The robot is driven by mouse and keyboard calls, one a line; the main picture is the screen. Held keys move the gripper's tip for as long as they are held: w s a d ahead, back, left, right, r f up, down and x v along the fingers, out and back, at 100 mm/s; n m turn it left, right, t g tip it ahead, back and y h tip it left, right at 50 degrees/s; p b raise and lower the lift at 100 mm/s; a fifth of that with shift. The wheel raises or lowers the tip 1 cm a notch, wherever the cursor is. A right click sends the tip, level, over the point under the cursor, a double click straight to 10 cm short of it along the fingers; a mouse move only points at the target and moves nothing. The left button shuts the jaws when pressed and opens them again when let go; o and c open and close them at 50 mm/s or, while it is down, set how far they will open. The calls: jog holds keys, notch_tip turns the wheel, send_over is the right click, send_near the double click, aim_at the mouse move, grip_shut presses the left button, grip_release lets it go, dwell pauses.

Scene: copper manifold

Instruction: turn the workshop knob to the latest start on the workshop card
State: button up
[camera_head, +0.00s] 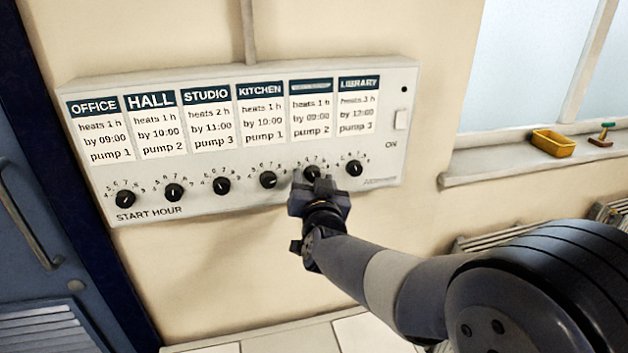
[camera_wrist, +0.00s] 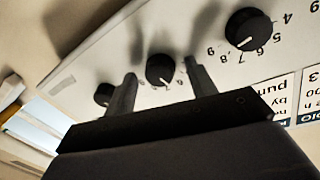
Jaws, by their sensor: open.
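A white heating panel (camera_head: 230,185) on the wall has a row of cards above a row of black knobs. The fifth card (camera_head: 311,117) has a header too small to read. It reads about "heats 1 h, by 09:00, pump 2". The knob below it (camera_head: 312,174) also shows in the wrist view (camera_wrist: 160,70), with its pointer roughly toward its numbers; I cannot tell which one. My gripper (camera_head: 312,181) is at this knob. In the wrist view its fingers (camera_wrist: 161,84) are apart on either side of the knob, with no clear contact.
The kitchen knob (camera_head: 268,180) and library knob (camera_head: 355,168) stand close on either side. The library card (camera_head: 357,106) and a white switch (camera_head: 401,119) are at the right. A sill (camera_head: 500,166) holds a yellow tray (camera_head: 553,143). A blue door (camera_head: 45,250) is at left.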

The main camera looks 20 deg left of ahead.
jog(key=c, duration=1)
jog(key=shift+o, duration=0.2)
jog(key=m+b, duration=0.2)
jog(key=shift+f+m+g, duration=0.1)
jog(key=shift+m+g, duration=0.2)
jog(key=shift+m, duration=0.1)
jog(key=shift+m+b, duration=0.9)
jog(key=shift+m, duration=0.3)
jog(key=m, duration=0.1)
jog(key=m+b, duration=0.1)
jog(key=m, duration=0.1)
jog(key=m+g+b, duration=0.1)
jog(key=m, duration=0.1)
jog(key=shift+d+r+y, duration=0.1)
jog(key=shift+r+y, duration=0.15)
jog(key=shift+y, duration=0.05)
jog(key=shift+m, duration=0.4)
